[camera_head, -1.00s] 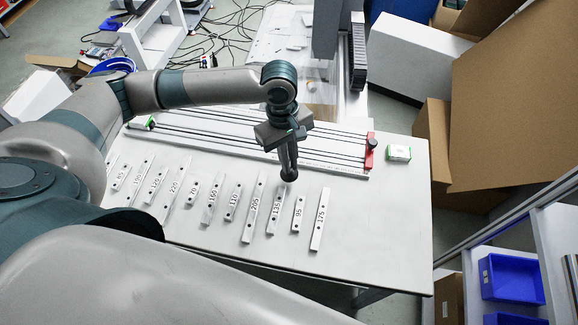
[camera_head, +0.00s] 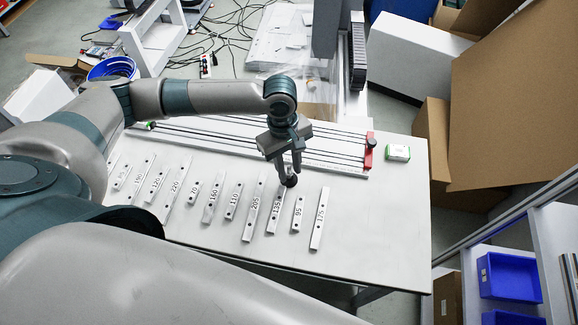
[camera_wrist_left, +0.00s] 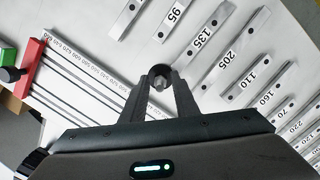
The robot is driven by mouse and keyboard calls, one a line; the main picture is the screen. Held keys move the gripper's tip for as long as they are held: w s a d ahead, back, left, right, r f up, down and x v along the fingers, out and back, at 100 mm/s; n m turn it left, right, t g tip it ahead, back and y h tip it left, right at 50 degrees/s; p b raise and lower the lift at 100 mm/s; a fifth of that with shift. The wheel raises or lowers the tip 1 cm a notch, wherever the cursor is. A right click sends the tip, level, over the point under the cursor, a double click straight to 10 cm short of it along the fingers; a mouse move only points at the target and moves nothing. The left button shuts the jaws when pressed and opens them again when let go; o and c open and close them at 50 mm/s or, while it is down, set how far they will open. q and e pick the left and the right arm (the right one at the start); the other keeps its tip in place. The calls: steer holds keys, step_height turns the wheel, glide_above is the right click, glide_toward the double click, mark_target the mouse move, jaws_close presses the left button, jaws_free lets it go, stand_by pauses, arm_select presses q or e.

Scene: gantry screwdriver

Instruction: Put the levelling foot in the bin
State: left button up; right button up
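The levelling foot (camera_head: 290,181) is a small dark round piece at the fingertips of my left gripper (camera_head: 287,168), above the 135 bar on the table. In the left wrist view the foot (camera_wrist_left: 159,77) shows as a black disc with a grey hexagonal middle, between the converging fingertips of the left gripper (camera_wrist_left: 160,82), which look shut on it. Whether it touches anything below cannot be told. A round blue bin (camera_head: 111,68) stands behind my left arm. A blue rectangular bin (camera_head: 511,276) sits on the shelf at the right. My right gripper is out of view.
Numbered metal bars lie in a row on the white table (camera_head: 385,220). A rail fixture with a red end block (camera_head: 369,151) runs along the back. Cardboard boxes (camera_head: 515,90) stand at the right.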

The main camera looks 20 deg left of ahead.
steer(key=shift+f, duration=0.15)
